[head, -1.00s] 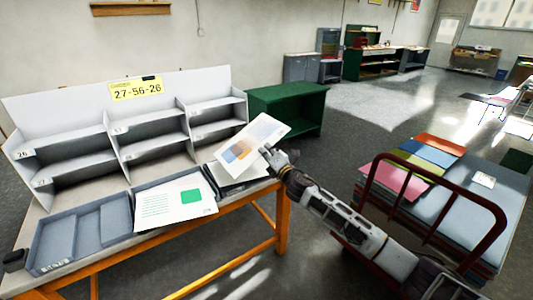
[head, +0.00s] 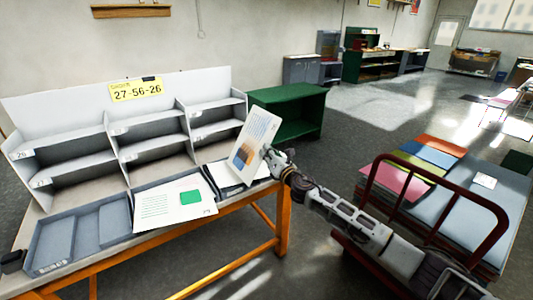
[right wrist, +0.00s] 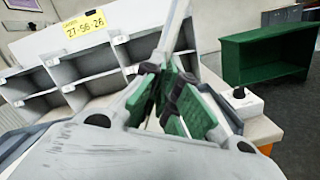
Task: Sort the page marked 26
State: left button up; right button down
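My right gripper (head: 274,163) is shut on a page (head: 255,141) with a blue and orange picture and lines of text. It holds the page tilted up, above the right end of the sorting table. In the right wrist view the page (right wrist: 172,35) is seen nearly edge-on between the green-padded fingers (right wrist: 172,100). The sorting rack (head: 130,125) has several labelled slots; the label 26 (head: 20,155) is on the upper left shelf edge. A yellow sign (head: 136,90) on top reads 27-56-26. My left gripper is not in view.
Trays line the table front: an empty grey one (head: 56,244) at left, one with a green-square page (head: 170,204), and one at right with white sheets (head: 228,174). A green shelf (head: 292,110) stands behind. A cart (head: 470,188) with coloured sheets is at right.

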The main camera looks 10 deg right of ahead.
jog(key=n, duration=0.5)
jog(key=shift+y, duration=0.4)
jog(key=shift+n+y, duration=0.3)
jog(key=shift+n, duration=0.8)
jog(key=shift+n, duration=0.8)
jog(key=n+p, duration=0.1)
jog(key=n, duration=0.3)
jog(key=shift+r+n+g+y, duration=0.1)
jog(key=shift+n+g+y, duration=0.3)
jog(key=n+p, duration=0.1)
jog(key=n, duration=0.2)
jog(key=shift+n, duration=0.3)
jog(key=shift+g, duration=0.3)
